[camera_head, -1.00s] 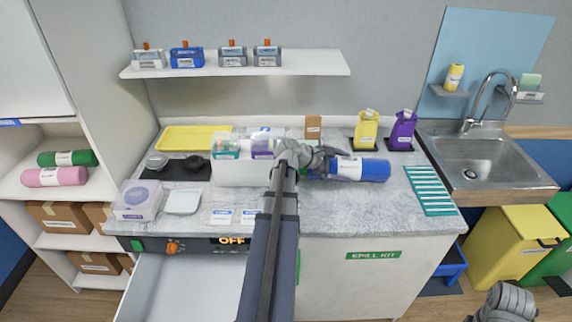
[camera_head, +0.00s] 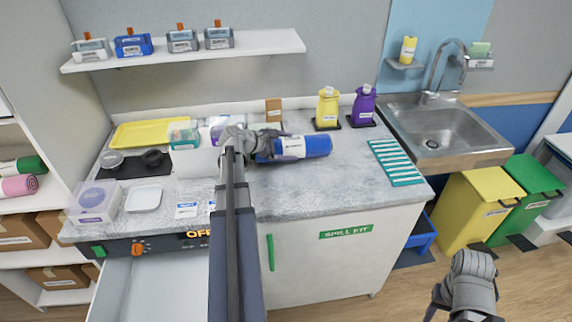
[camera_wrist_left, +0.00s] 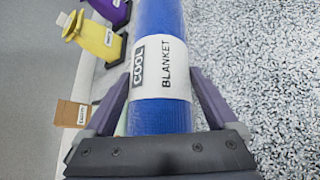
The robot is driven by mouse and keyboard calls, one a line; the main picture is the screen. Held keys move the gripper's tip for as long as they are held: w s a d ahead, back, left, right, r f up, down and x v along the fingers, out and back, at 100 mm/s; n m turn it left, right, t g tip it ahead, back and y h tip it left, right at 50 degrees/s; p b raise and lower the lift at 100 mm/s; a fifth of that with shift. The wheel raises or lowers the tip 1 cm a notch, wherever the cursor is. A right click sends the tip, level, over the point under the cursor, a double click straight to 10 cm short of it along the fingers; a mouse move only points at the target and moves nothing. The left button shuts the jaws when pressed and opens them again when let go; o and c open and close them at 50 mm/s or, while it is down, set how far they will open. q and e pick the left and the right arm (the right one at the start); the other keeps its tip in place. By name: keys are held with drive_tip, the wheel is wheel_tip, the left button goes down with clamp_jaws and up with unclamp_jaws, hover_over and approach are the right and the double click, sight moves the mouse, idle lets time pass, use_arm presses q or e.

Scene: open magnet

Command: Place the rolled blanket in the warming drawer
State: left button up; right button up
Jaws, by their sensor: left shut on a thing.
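A blue rolled blanket (camera_head: 312,146) with a white label reading "COOL BLANKET" is at the middle of the counter, lying crosswise. My left gripper (camera_head: 262,144) is shut around it; in the left wrist view the fingers straddle the blue roll (camera_wrist_left: 160,45). I cannot tell whether the roll touches the counter. The drawer (camera_head: 160,285) below the counter's left part is open and its visible floor is bare; my left arm hides its right side. A panel with an "OFF" display (camera_head: 192,234) is above it. My right gripper (camera_head: 468,290) hangs low at right, away from the counter.
A white bin (camera_head: 192,164) with packs stands left of the blanket. Yellow (camera_head: 327,108) and purple (camera_head: 363,106) bottles stand behind it. A pink roll (camera_head: 18,186) and a green roll (camera_head: 30,165) lie on the left shelf.

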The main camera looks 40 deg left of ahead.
use_arm(q)
drive_tip(key=shift+f, duration=0.4)
use_arm(e)
drive_tip(key=shift+f, duration=0.45)
use_arm(q)
wheel_tip(320, 180, down, 4)
drive_tip(key=b, duration=0.4)
drive_tip(key=shift+r, duration=0.25)
use_arm(e)
wheel_tip(320, 180, down, 4)
drive_tip(key=shift+r, duration=0.25)
use_arm(q)
drive_tip(key=o, duration=1.6)
use_arm(e)
drive_tip(key=shift+f, duration=0.1)
